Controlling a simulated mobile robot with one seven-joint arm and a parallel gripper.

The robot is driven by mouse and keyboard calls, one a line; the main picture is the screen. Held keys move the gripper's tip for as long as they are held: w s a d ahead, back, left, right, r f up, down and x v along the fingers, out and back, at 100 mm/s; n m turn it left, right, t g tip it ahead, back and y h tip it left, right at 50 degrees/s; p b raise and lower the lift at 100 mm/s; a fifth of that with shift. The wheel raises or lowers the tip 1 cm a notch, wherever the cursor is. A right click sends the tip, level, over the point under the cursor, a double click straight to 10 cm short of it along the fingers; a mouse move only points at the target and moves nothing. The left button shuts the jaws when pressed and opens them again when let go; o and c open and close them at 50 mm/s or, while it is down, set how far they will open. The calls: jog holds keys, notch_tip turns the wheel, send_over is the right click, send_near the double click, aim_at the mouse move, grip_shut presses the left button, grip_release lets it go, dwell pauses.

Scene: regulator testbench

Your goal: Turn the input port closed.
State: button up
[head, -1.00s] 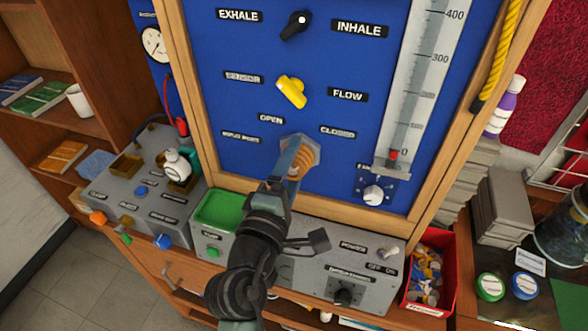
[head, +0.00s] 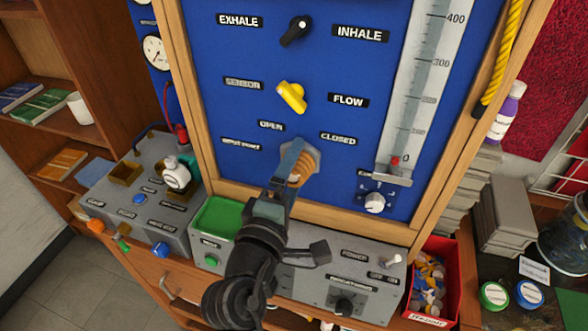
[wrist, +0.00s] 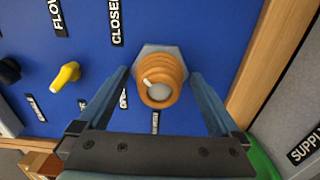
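The input port is an orange ribbed knob (head: 296,176) on a grey hexagonal plate (head: 313,158) on the blue panel. Its OPEN label (head: 271,125) is at upper left and its CLOSED label (head: 338,138) at upper right. In the wrist view the knob (wrist: 162,78) shows a pale round end and a small white mark on its left side. My gripper (wrist: 162,80) is open, with one blue finger on each side of the knob and visible gaps between. In the head view my gripper (head: 294,158) partly hides the knob.
A yellow sensor knob (head: 292,96) and a black exhale/inhale knob (head: 296,31) sit above on the panel. A wooden frame (head: 440,200) borders the panel. Below stands a grey control box (head: 325,270) with a green tray (head: 217,216). A red bin (head: 432,250) is at right.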

jog(key=b+v, duration=0.3)
jog(key=v, duration=1)
jog(key=shift+w+r, duration=0.1)
jog(key=shift+r, duration=0.1)
